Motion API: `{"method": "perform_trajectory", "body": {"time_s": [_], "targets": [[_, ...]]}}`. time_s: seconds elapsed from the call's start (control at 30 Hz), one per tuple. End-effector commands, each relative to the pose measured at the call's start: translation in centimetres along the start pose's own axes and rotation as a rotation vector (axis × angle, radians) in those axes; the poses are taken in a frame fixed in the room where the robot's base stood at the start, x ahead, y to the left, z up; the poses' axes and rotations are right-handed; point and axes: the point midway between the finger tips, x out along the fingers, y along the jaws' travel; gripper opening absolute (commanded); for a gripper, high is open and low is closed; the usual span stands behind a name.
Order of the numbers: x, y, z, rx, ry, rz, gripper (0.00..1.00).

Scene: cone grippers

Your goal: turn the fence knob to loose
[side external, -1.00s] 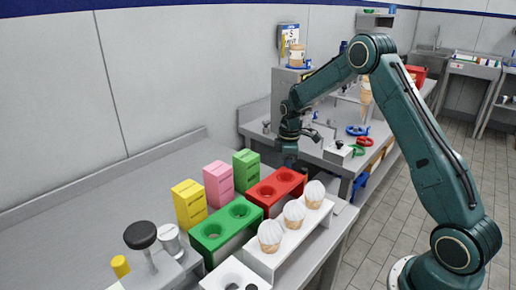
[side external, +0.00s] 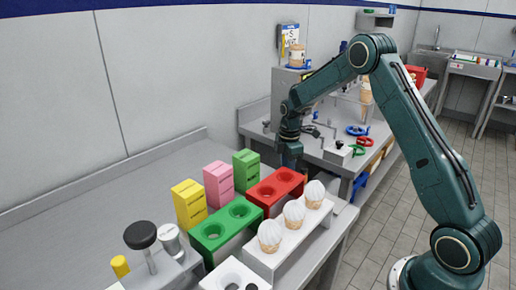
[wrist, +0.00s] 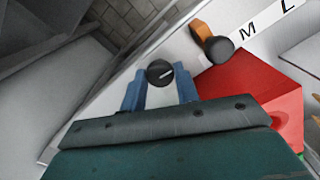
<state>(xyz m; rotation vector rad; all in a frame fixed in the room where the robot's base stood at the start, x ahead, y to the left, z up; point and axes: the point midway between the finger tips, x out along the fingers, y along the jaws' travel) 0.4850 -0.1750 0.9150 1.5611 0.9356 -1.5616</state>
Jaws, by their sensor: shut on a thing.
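A round black knob (wrist: 160,72) with a white pointer line sits between the blue fingers of my gripper (wrist: 160,90) in the wrist view. The fingers are shut on its sides. The pointer line points right and slightly up. In the side view my gripper (side external: 291,160) is low, just behind the red block, and hides the knob there. An orange piece with a black round handle (wrist: 218,48) lies to the right of the knob, beside a white strip marked M and L (wrist: 263,28). I see no loose mark.
The red block (side external: 275,187) is close beside my gripper. A green block (side external: 226,223), yellow, pink and green boxes, and a white rack (side external: 285,240) with white-topped cones stand nearby. Tiled floor lies to the right.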

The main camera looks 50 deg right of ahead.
Motion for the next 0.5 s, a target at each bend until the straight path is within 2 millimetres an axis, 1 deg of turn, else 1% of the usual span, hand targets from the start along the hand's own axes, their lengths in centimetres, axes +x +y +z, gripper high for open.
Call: {"method": "perform_trajectory", "body": {"time_s": [0.07, 0.1, 0.17, 0.2, 0.5], "targets": [[-0.14, 0.07, -0.04, 0.0, 0.001, 0.003, 0.08], [-0.14, 0.08, -0.04, 0.0, 0.001, 0.003, 0.36], [-0.13, 0.07, -0.04, 0.0, 0.001, 0.003, 0.48], [-0.12, 0.06, -0.04, 0.0, 0.001, 0.003, 0.52], [-0.09, 0.02, -0.02, 0.001, 0.0, 0.001, 0.52]]}}
